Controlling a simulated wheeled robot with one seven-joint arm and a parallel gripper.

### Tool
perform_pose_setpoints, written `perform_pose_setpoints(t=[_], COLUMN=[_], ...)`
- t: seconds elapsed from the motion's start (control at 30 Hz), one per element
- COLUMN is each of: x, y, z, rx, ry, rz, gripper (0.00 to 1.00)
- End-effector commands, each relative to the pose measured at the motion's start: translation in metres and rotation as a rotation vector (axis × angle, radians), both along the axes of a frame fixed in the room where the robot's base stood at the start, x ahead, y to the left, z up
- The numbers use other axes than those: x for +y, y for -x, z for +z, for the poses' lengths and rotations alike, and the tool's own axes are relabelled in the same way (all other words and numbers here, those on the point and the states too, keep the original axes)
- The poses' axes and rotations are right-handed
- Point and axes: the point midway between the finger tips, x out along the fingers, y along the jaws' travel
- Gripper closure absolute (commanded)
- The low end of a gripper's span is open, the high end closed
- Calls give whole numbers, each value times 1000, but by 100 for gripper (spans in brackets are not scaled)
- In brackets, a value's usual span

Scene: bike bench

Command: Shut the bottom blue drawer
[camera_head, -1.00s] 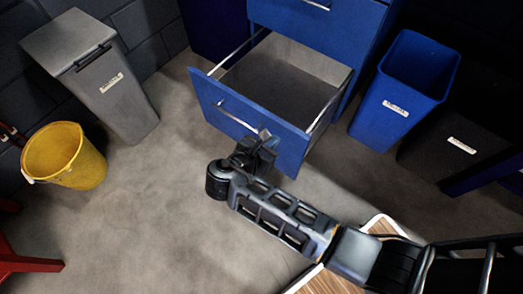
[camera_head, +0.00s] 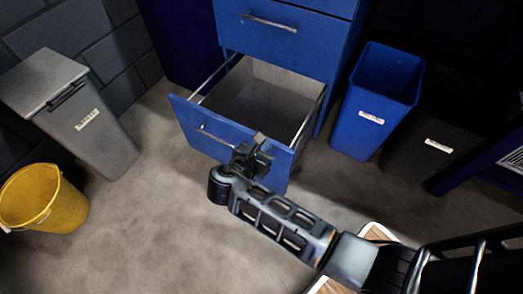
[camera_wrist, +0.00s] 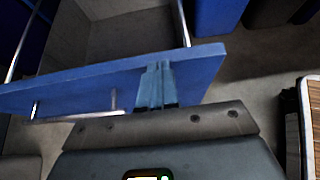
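The bottom blue drawer (camera_head: 226,130) stands pulled well out of the blue cabinet, its grey inside empty. Its front panel also spans the wrist view (camera_wrist: 90,84). A thin silver bar handle (camera_head: 216,136) is on the front; part of it shows in the wrist view (camera_wrist: 113,100). My gripper (camera_head: 259,147) is at the right part of the drawer front, right of the handle. In the wrist view my fingers (camera_wrist: 155,80) are together in front of the panel, tips near its top edge. Whether they touch it I cannot tell. I see nothing held between them.
The drawer above (camera_head: 275,50) is shut. A blue bin (camera_head: 370,115) stands close right of the drawer, with a dark bin (camera_head: 430,145) beyond it. A grey lidded bin (camera_head: 95,130) and a yellow bucket (camera_head: 45,205) are at left. A wood-topped surface (camera_wrist: 317,120) is near right. Floor before the drawer is clear.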

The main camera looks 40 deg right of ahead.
Motion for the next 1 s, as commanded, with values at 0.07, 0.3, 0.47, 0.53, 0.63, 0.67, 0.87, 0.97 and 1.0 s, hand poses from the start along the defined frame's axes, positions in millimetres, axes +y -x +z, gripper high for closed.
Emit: perform_pose_setpoints(t=[0.07, 0.3, 0.47, 0.53, 0.63, 0.67, 0.87, 0.97, 1.0], x=[-18, -89, -140, -160, -188, -195, -233, -244, -247], y=[-5, -28, -44, -51, -60, -62, -75, -79, -80], z=[6, 7, 3, 2, 1, 1, -1, 0, 0], rx=[1, 1, 1, 0, -1, -2, -1, 0, -1], ry=[1, 1, 1, 1, 1, 1, 0, 0, 0], rz=[-5, -8, -8, -7, -7, -8, -5, -4, -3], gripper=[100, 100, 100, 100, 100, 100, 100, 100, 100])
